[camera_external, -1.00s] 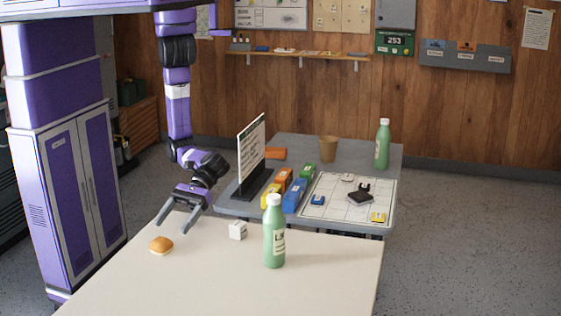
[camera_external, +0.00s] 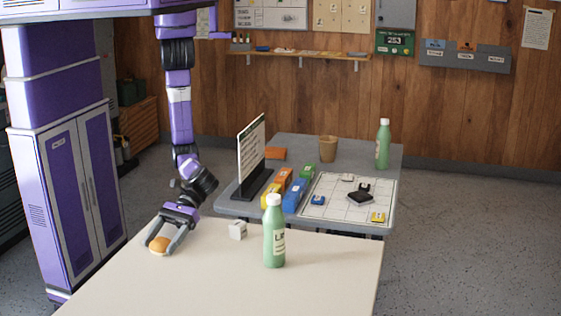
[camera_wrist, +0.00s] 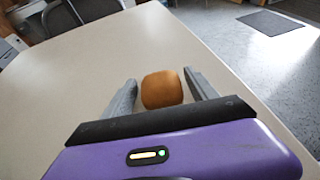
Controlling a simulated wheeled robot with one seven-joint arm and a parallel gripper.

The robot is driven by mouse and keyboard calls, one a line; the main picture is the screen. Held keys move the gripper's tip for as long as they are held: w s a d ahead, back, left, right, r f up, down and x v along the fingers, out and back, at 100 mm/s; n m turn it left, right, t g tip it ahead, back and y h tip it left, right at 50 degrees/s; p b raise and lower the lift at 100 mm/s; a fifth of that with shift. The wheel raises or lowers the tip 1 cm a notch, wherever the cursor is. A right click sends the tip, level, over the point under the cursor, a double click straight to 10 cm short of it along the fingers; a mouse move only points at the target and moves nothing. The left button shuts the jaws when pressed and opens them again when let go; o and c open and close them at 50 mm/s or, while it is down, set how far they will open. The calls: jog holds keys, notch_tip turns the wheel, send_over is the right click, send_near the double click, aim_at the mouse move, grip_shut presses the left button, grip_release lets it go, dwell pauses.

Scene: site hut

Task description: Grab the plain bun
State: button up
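The plain bun (camera_external: 159,244) is a small golden-brown bun near the left edge of the cream table (camera_external: 230,285). It also shows in the wrist view (camera_wrist: 162,90), between the two grey fingers. My gripper (camera_external: 162,247) is low over the table with its fingers on either side of the bun. In the wrist view my gripper (camera_wrist: 163,88) is open, with a gap showing between the bun and each finger. The bun appears to rest on the table.
A small white box (camera_external: 238,230) and a green bottle (camera_external: 274,232) stand on the cream table to the right. Behind is a grey table (camera_external: 300,150) with a sign stand (camera_external: 251,155), coloured blocks and a gridded board. The front of the cream table is clear.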

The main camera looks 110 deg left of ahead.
jog(key=c, duration=1.1)
